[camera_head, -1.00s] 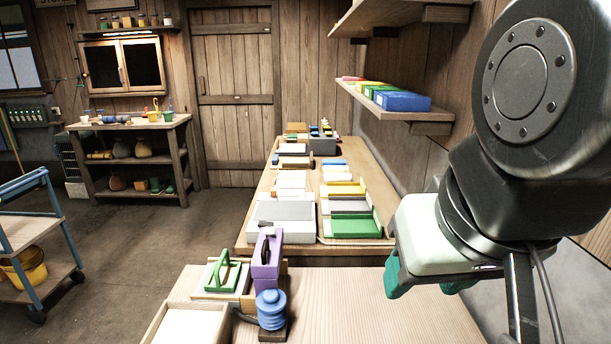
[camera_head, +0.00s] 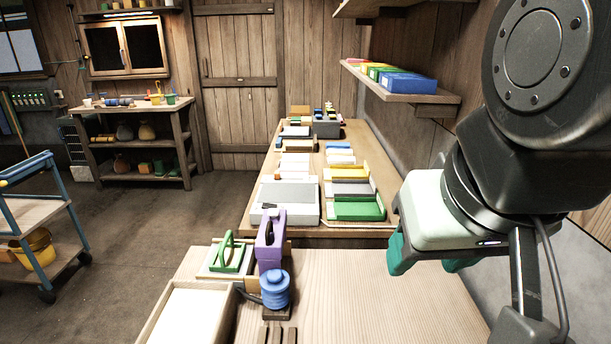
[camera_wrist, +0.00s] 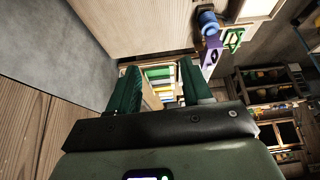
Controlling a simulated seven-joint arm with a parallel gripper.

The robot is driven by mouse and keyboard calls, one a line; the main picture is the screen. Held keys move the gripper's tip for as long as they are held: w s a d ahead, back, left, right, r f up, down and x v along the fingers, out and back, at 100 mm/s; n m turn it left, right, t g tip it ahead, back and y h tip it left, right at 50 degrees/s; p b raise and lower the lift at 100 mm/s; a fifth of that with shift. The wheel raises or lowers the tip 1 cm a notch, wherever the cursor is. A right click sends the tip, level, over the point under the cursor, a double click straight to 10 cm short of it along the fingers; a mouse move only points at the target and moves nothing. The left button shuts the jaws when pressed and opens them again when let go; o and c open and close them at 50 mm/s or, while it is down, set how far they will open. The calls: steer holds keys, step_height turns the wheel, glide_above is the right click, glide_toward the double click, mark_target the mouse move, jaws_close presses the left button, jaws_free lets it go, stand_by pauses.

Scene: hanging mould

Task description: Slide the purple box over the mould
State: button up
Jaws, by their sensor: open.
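The purple box (camera_head: 270,240) stands upright on the near bench, left of centre, with a dark opening in its upper part. It also shows in the wrist view (camera_wrist: 211,56), to the right of the fingers. I cannot tell for certain which thing is the mould. A blue ribbed, knobbed piece (camera_head: 275,290) on a dark base stands just in front of the purple box. My gripper (camera_head: 430,262) is open and empty, well to the right of the box and above the bench. Its green fingers (camera_wrist: 158,78) are apart in the wrist view, with nothing between them.
A green-handled float (camera_head: 230,258) is left of the purple box. A wooden tray (camera_head: 160,318) is at front left, and dark slats (camera_head: 277,335) lie at the front edge. The near bench (camera_head: 370,300) is clear on the right. A long bench behind holds several coloured trays; a shelf (camera_head: 415,98) juts from the right wall.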

steer(key=shift+c, duration=0.6)
steer(key=shift+w+r, duration=0.1)
steer(key=shift+w, duration=0.1)
steer(key=shift+c, duration=0.3)
steer(key=w+a+r+g, duration=0.1)
steer(key=w+a+r, duration=0.1)
steer(key=w, duration=0.3)
steer(key=w+a+r, duration=0.1)
steer(key=w+r, duration=0.1)
steer(key=w, duration=0.4)
steer(key=g+y, duration=0.2)
steer(key=g, duration=0.3)
glide_above(269, 227)
steer(key=d, duration=0.2)
step_height(269, 227, down, 18)
steer(key=f, duration=0.3)
steer(key=a+f, duration=0.1)
steer(key=f, duration=0.5)
steer(key=shift+w+a+f, duration=0.1)
steer(key=shift+a+f, duration=0.2)
steer(key=shift+a, duration=0.05)
